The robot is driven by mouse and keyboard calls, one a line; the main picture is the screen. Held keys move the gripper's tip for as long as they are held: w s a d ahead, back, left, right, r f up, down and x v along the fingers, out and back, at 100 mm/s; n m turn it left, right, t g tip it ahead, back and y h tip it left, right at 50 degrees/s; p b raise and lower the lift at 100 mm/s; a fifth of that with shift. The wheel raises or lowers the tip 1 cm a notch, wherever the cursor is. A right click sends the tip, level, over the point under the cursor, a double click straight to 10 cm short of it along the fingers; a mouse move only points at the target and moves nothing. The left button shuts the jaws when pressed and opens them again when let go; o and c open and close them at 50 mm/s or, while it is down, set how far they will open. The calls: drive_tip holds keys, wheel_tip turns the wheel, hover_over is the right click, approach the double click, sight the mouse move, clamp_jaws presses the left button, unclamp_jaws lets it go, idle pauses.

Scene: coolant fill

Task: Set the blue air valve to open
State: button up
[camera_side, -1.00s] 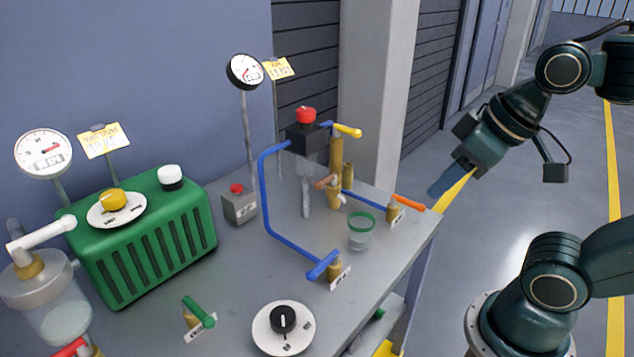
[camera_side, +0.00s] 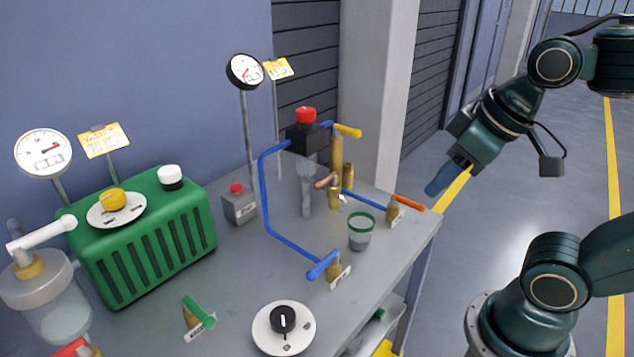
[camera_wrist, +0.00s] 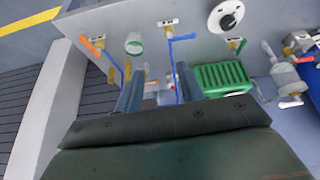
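The blue air valve (camera_side: 322,266) is a blue lever on a brass body with a small label, near the front edge of the bench. Its lever lies slantwise beside the end of the blue pipe. The label is too small to read. In the wrist view the valve (camera_wrist: 183,37) shows at the top, beyond my fingers. My gripper (camera_side: 447,180) hangs in the air off the right side of the bench, well apart from the valve. In the wrist view its two fingers (camera_wrist: 158,85) stand apart, with no held object visible between them.
A green-rimmed cup (camera_side: 361,232), an orange-handled valve (camera_side: 408,203) and a red-topped black block (camera_side: 306,135) stand on the bench. A dial (camera_side: 283,328), a green-handled valve (camera_side: 200,312) and a green ribbed unit (camera_side: 150,240) are farther left.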

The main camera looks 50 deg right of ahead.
drive_tip(key=n+g, duration=0.8)
drive_tip(key=n, duration=0.9)
hover_over(320, 263)
drive_tip(key=w, duration=0.3)
drive_tip(key=w+x, duration=0.2)
drive_tip(key=x, duration=0.7)
drive_tip(key=shift+f, duration=0.1)
drive_tip(key=shift+f, duration=0.15)
drive_tip(key=x, duration=1.3)
drive_tip(key=shift+w+f, duration=0.1)
drive_tip(key=shift+f, duration=0.25)
clamp_jaws()
